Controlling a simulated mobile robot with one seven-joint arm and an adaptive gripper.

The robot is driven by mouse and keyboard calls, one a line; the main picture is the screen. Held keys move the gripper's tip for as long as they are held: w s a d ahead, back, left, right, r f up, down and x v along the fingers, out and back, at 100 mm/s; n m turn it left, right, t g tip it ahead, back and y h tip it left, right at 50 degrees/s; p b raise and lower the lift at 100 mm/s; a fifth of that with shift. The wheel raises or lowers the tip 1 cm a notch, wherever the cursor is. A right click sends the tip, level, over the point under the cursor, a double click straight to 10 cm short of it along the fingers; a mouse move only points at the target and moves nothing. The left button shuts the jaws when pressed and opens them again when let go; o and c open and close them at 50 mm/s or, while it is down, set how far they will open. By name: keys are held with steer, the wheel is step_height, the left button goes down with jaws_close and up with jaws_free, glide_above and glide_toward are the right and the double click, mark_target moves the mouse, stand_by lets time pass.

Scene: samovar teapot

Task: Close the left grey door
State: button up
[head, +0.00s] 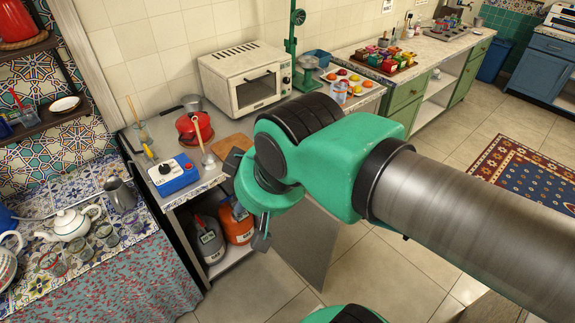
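The left grey door (312,243) is a flat grey panel below the counter in the head view. It stands open, sticking out from the cabinet toward the floor. Its upper part is hidden behind my arm. My gripper (262,238) points down, just left of the door in the picture, in front of the open cabinet. Only a small dark finger part shows below the green wrist, so its opening cannot be made out. I cannot tell whether it touches the door.
The open cabinet (228,262) holds a grey canister (209,240) and an orange canister (237,225). A cloth-covered table (130,275) stands left.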

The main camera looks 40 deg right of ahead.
steer(key=c, duration=0.4)
steer(key=shift+w+d+r, duration=0.1)
steer(key=shift+w+d, duration=0.05)
steer(key=shift+w, duration=0.1)
jaws_close()
steer(key=w+d+f+m+g+p, duration=0.2)
steer(key=w+d+f+m, duration=0.4)
steer(key=d, duration=0.5)
steer(key=w+d+f+m+g+p, duration=0.2)
steer(key=w+d+m+g, duration=0.1)
steer(key=w+d, duration=0.7)
steer(key=s+d+f+m+y+p, duration=0.2)
steer(key=s+d+f+m, duration=0.2)
steer(key=d+f, duration=0.7)
steer(key=s+d+f+m+g+y+p, duration=0.1)
steer(key=s+d+f+m, duration=0.3)
steer(key=d+f, duration=0.8)
steer(key=shift+s+d+y+p, duration=0.35)
steer(key=shift+d+y, duration=0.35)
steer(key=shift+d, duration=0.2)
steer(key=shift+f, duration=0.1)
